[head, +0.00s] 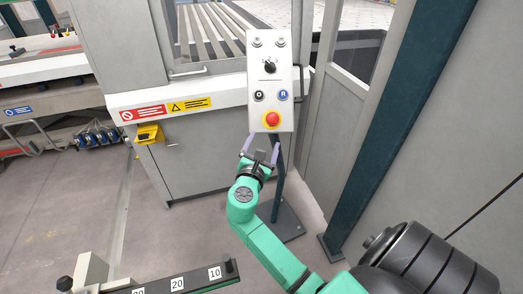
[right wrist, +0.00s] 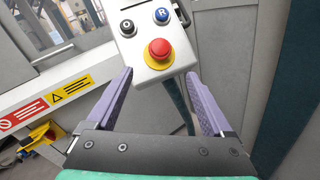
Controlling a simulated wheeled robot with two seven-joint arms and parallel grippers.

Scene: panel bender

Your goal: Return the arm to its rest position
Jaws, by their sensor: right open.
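My right arm (head: 262,245) is green and reaches up from the lower right in the head view. Its gripper (head: 261,148) is open and empty, just below the control box. In the right wrist view the two purple fingers (right wrist: 158,98) are spread apart with nothing between them. The grey control box (head: 281,85) stands on a dark post and carries a red emergency button on yellow (head: 272,119), a black button, a blue button and a black selector. In the right wrist view the red button (right wrist: 159,49) lies just beyond the fingertips. My left gripper is not in view.
The grey machine (head: 205,150) with warning labels and a yellow pedal-like part (head: 149,133) stands behind and left. A dark teal post (head: 375,130) and grey panel are at right. A numbered black bar (head: 175,284) is at the bottom. Open floor (head: 60,215) lies left.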

